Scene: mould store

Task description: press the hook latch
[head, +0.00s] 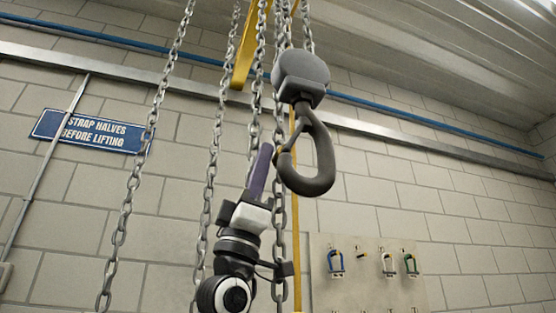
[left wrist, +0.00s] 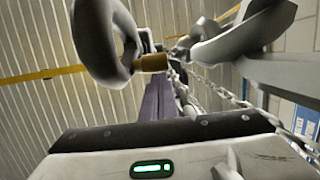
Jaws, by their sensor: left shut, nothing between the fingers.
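The dark grey crane hook (head: 324,152) hangs under a round grey block (head: 301,72) in the head view. Its thin latch (head: 297,136) spans the opening on the left side of the hook. In the left wrist view the hook (left wrist: 93,38) curves large at the upper left, with a brass-coloured piece (left wrist: 152,63) at its side. My left gripper (head: 267,147) points up with its purple fingers shut and empty, just left of the hook's tip. The fingers (left wrist: 160,88) end near the brass piece; I cannot tell whether they touch it. My right gripper is not in view.
Several hanging chains (head: 133,187) surround my left arm, some close beside the gripper. A yellow bar (head: 245,55) and a yellow vertical strip (head: 297,230) are near. A board with shackles (head: 370,275) and a blue sign (head: 92,131) are on the block wall. Space right of the hook is clear.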

